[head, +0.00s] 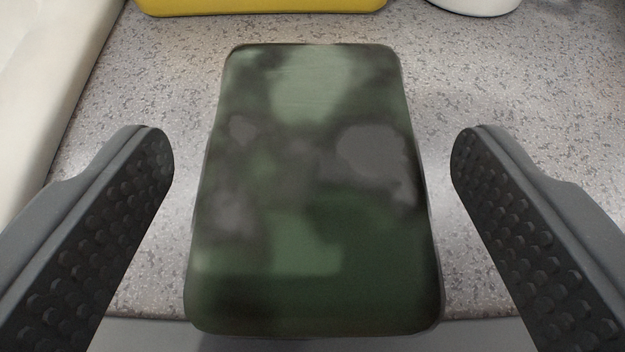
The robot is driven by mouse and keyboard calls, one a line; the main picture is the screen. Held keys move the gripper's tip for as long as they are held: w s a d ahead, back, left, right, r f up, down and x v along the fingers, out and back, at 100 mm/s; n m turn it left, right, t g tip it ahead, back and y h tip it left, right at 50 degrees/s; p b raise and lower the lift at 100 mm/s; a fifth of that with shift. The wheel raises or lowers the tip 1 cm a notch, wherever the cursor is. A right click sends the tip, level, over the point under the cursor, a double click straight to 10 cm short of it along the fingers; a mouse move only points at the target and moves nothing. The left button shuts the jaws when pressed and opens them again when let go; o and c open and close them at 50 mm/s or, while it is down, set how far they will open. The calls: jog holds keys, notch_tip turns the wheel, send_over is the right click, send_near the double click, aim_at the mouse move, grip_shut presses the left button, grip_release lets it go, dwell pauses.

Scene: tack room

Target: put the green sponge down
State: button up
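The green sponge (300,235) is a dark green block with rounded corners and blurry grey patches. It lies in the middle of the head view, on or just above the speckled grey surface (480,90); I cannot tell which. My gripper (312,150) is open around it, one finger on the left and one on the right. A clear gap shows between each finger and the sponge's side, so neither finger touches it. The dark, dimpled finger pads face inward.
A yellow object (260,6) stands behind the sponge at the top edge. A white rounded object (475,5) is at the top right. A pale cream wall or panel (50,70) borders the left. The surface right of the sponge is clear. A grey edge runs along the bottom.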

jog(key=shift+r, duration=0.3)
jog(key=shift+s+r, duration=0.15)
jog(key=v, duration=1)
jog(key=shift+s+a, duration=0.1)
jog(key=shift+s, duration=0.05)
jog(key=shift+s+r, duration=0.3)
jog(key=shift+s, duration=0.35)
